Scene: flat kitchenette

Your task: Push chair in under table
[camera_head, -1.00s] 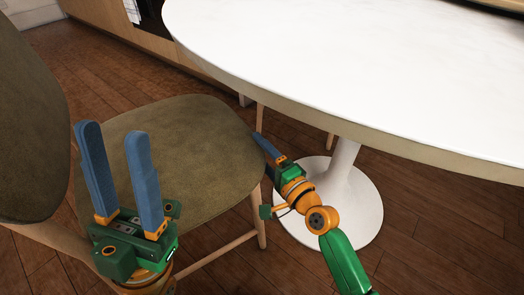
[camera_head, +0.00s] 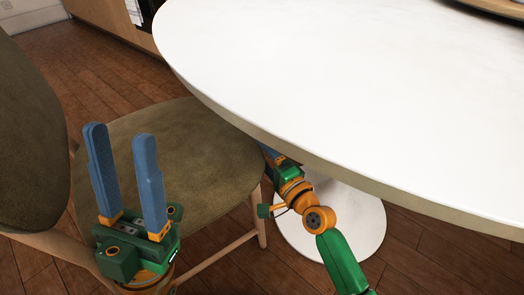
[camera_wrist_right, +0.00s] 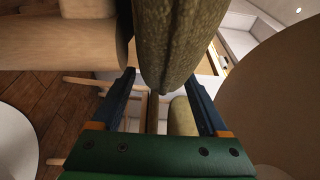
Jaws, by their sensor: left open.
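The chair, with an olive seat (camera_head: 185,150) and backrest (camera_head: 30,130), stands at the left in the head view. The front right of its seat reaches the white round table's edge (camera_head: 290,148), which overlaps it in the picture. My left gripper (camera_head: 122,130) is open and empty, upright in front of the seat. My right gripper (camera_head: 274,156) is at the seat's right side, its fingertips partly hidden by the tabletop. In the right wrist view its fingers are apart, with an olive padded chair part (camera_wrist_right: 178,40) at them; whether they grip it is unclear.
The table's white pedestal base (camera_head: 345,235) stands on the wooden floor (camera_head: 225,270) right of my right gripper. A wooden cabinet (camera_head: 115,35) is at the back. A tray-like object (camera_head: 490,8) sits on the tabletop at the top right.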

